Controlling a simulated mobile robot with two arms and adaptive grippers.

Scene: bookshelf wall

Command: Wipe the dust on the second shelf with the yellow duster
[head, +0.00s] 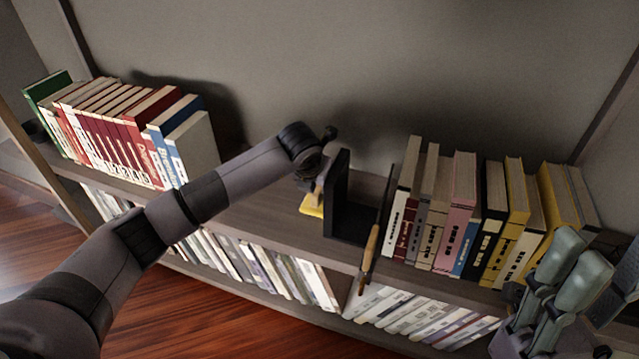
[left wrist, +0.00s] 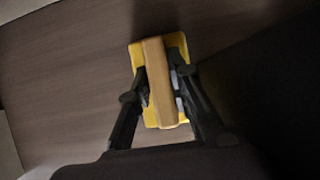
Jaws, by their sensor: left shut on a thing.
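The yellow duster (head: 312,208) is a flat yellow pad with a wooden grip on top. It is on or just above the bare part of the shelf board (head: 262,213), left of a black bookend (head: 341,205). My left gripper (head: 319,188) is shut on its wooden grip. In the left wrist view the duster (left wrist: 158,85) sits between the two fingers of my left gripper (left wrist: 161,90), with the brown board around it. I cannot make out dust on the board. My right gripper (head: 567,275) is at the lower right, in front of the books, away from the duster; its opening is unclear.
Red, white and blue books (head: 120,130) stand at the left of the shelf. Mixed-colour books (head: 463,210) stand at the right. A thin dark item with a wooden handle (head: 370,247) leans at the front edge by the bookend. A lower shelf holds pale books (head: 250,262).

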